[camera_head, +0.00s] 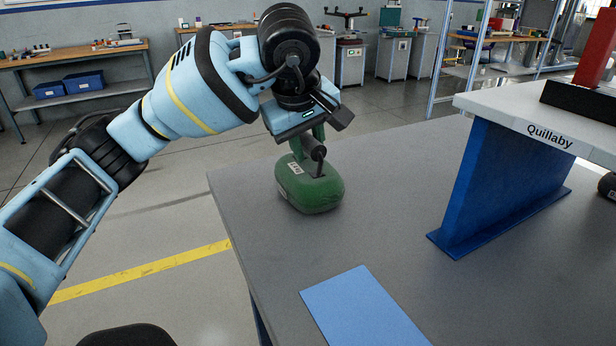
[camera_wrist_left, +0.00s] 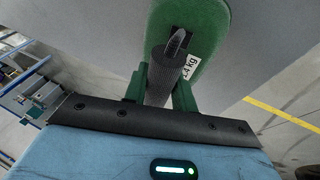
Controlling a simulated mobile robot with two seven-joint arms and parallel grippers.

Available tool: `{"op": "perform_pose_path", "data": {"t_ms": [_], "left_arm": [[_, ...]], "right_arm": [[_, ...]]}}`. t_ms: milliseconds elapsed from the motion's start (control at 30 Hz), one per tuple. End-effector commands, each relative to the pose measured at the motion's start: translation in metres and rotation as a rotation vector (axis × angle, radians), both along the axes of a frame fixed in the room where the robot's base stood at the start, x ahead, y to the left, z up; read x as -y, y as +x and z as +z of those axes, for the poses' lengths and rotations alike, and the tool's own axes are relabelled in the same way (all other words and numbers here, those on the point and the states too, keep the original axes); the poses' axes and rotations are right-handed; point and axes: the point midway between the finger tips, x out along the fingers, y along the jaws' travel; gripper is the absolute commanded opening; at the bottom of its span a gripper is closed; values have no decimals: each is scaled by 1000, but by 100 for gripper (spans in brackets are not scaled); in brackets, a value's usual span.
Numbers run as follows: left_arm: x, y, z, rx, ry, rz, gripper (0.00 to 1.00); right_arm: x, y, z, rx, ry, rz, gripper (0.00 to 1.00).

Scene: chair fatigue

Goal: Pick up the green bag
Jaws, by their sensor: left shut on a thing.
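The green bag (camera_head: 307,187) is at the left end of the grey table, with a white label on its side and a dark handle on top. It also shows in the left wrist view (camera_wrist_left: 205,25), where its label reads partly "4 kg". My left gripper (camera_head: 318,150) is above the bag, with its green fingers shut on the dark handle (camera_wrist_left: 166,78). In the left wrist view the fingers (camera_wrist_left: 160,88) sit on both sides of the handle. I cannot tell whether the bag's underside touches the table. My right gripper is not in view.
The grey table (camera_head: 400,190) has free room right of the bag. A blue sheet (camera_head: 362,308) lies near its front edge. A blue support (camera_head: 500,185) under a white top marked "Quillaby" stands at the right. Workbenches (camera_head: 75,60) stand far behind.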

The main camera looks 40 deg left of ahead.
Motion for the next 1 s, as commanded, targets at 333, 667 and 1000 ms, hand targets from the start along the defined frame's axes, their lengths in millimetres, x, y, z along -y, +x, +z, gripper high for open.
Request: {"op": "perform_pose_path", "data": {"t_ms": [333,667,1000], "left_arm": [[0,0,0,0,2,-1,0],[0,0,4,9,1,0,0],[0,1,32,13,-1,1,0]], "right_arm": [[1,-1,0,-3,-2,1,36],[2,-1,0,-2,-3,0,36],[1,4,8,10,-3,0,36]]}}
